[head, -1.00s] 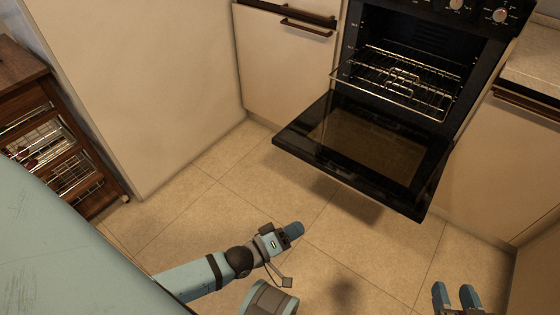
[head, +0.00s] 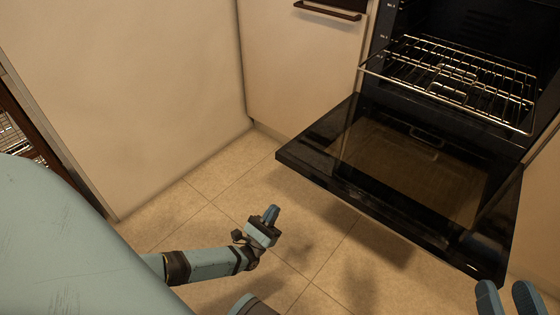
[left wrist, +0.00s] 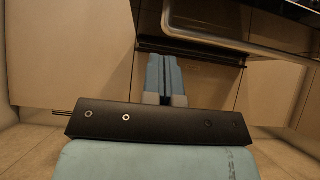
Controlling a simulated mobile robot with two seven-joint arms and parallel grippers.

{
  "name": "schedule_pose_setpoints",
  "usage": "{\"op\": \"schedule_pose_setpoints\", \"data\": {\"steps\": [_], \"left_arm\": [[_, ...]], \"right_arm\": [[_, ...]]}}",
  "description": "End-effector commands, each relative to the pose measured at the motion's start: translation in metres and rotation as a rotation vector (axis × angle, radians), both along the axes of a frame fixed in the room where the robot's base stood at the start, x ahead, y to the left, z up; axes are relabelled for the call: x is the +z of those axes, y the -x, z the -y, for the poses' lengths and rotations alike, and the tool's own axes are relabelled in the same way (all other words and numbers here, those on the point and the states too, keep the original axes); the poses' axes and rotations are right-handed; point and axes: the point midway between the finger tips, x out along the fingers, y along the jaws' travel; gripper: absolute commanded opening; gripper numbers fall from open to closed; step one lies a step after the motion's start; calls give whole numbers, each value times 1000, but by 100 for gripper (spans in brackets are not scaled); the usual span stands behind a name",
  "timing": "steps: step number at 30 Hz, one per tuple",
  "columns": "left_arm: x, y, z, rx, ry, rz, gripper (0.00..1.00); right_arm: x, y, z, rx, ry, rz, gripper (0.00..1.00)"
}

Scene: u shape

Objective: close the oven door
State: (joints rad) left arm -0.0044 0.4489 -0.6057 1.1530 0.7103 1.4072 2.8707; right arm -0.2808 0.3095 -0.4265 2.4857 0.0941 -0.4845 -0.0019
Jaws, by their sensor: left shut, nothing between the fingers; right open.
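The black oven door (head: 400,185) hangs wide open, about level, in front of the oven (head: 465,75) in the head view. Its dark underside or edge shows at the upper right of the left wrist view (left wrist: 265,28). My left gripper (head: 270,214) is shut and empty, to the left of and apart from the door, over the floor. Its fingers also show in the left wrist view (left wrist: 167,78). My right gripper (head: 508,299) is open at the lower right, near the door's front right corner; I cannot tell whether it touches.
A wire rack (head: 460,80) sticks partly out of the oven. A white cabinet with a brown handle (head: 328,11) stands left of the oven, and a tall pale panel (head: 130,90) is further left. Tiled floor (head: 210,190) is free left of the door.

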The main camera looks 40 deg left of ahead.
Motion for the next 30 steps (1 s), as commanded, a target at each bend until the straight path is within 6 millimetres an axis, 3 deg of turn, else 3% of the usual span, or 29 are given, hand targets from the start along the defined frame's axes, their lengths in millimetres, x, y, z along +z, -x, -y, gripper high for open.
{"op": "schedule_pose_setpoints", "data": {"steps": [13,21,30], "left_arm": [[62,-68,3,0,-3,4,0],[95,-67,2,1,-3,1,0],[100,-67,3,2,-4,-1,0]], "right_arm": [[0,-5,3,-5,42,77,44],[1,-6,4,-7,54,98,44],[2,-6,5,-5,62,105,44]]}}
